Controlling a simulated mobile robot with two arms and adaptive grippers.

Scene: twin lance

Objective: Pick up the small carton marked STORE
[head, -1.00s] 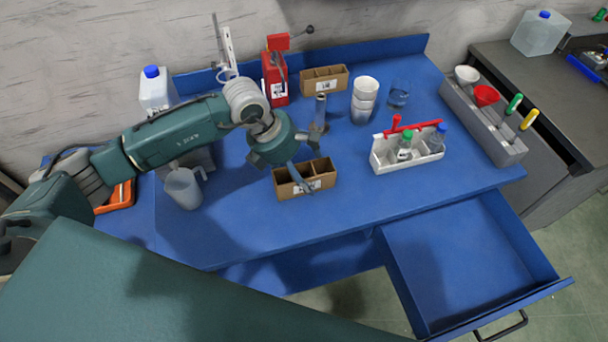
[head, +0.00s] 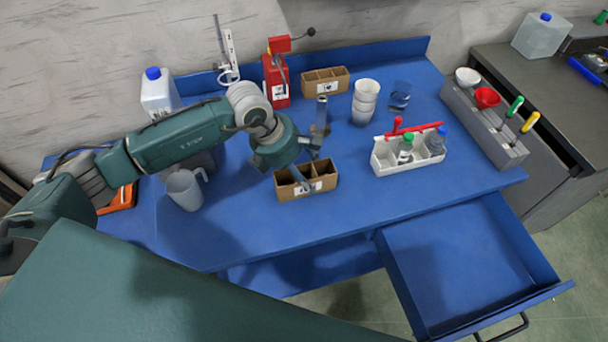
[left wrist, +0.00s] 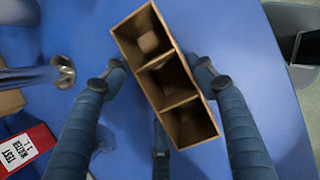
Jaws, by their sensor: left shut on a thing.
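A small brown open carton (head: 322,184) with three compartments and a white label stands at the front middle of the blue table; the label is too small to read. In the left wrist view this carton (left wrist: 163,80) lies between the fingers, and a small pale block shows in its top compartment. My left gripper (head: 304,172) is shut on this carton, with a finger at each long side. A similar brown carton (head: 311,88) with a label stands at the back; its marking is also unreadable. My right gripper is not in view.
A metal post (head: 320,118) stands close behind the gripper. A grey jug (head: 184,190) is to the left, a white caddy with bottles (head: 392,166) to the right. A red canister (head: 275,85) and stacked cups (head: 364,103) stand behind. A drawer (head: 460,260) is open at front right.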

